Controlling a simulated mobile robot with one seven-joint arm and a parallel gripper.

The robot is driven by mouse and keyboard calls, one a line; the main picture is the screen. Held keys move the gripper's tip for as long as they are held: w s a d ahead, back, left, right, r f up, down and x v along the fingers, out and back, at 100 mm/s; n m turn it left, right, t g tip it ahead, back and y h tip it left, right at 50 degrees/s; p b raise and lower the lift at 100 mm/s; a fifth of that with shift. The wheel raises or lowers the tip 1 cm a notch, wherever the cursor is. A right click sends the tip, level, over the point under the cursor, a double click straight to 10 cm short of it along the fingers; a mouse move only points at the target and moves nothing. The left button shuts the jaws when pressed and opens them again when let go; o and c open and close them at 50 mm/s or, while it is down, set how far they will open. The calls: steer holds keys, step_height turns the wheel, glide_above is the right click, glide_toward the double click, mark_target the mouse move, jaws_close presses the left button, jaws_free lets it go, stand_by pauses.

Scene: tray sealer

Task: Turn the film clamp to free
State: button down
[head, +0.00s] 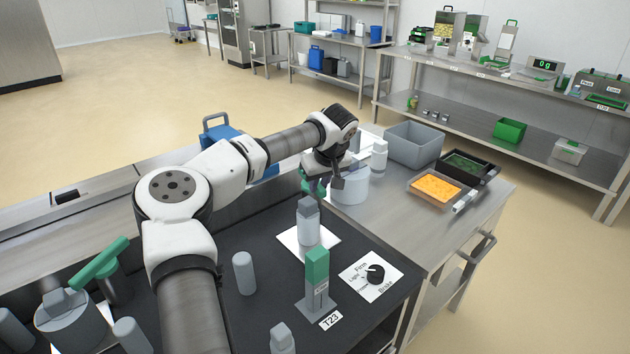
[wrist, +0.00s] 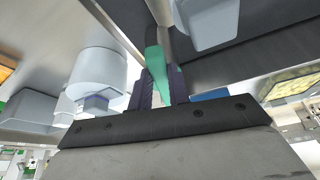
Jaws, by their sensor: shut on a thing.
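My gripper (head: 323,188) is at the far edge of the black worktop, beside a grey-white cylinder. In the wrist view its two dark fingers (wrist: 160,82) are closed on the sides of a green lever (wrist: 155,60), which appears to be the film clamp's handle. A small part of the green lever (head: 304,182) shows left of the gripper in the head view. The gripper and arm hide the rest of it there. No marking for free can be read on it.
A grey-white cylinder (head: 351,188) stands close right of the gripper. A grey block-topped post (head: 308,222), a green-topped upright labelled T23 (head: 317,268) and a black dial (head: 376,273) stand nearer. Another green handle (head: 98,262) is at left. A grey bin (head: 415,143) stands behind.

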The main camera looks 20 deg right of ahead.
steer(key=shift+w+d+r+n+g+y+p, duration=0.1)
steer(key=shift+w+d+n+g+y+p, duration=0.45)
steer(key=shift+n+p, duration=1.25)
steer(key=shift+w+d+f+n+g+y+p, duration=0.1)
steer(key=shift+w+d+n+g+y+p, duration=0.4)
steer(key=shift+n+p, duration=1.25)
steer(key=shift+w+d+r+n+g+y+p, duration=0.1)
steer(key=shift+w+d+n+g+y+p, duration=0.2)
steer(key=shift+d+n+y+p, duration=1.4)
steer(key=shift+a+n+h+b, duration=0.55)
steer(key=shift+a+n+h, duration=0.3)
steer(key=shift+a+h, duration=0.15)
steer(key=c, duration=1.3)
jaws_free()
steer(key=shift+d, duration=0.1)
steer(key=b+v, duration=0.1)
steer(key=v, duration=1.2)
steer(key=shift+s+d+r, duration=0.1)
steer(key=shift+d+r, duration=0.05)
steer(key=shift+r, duration=0.2)
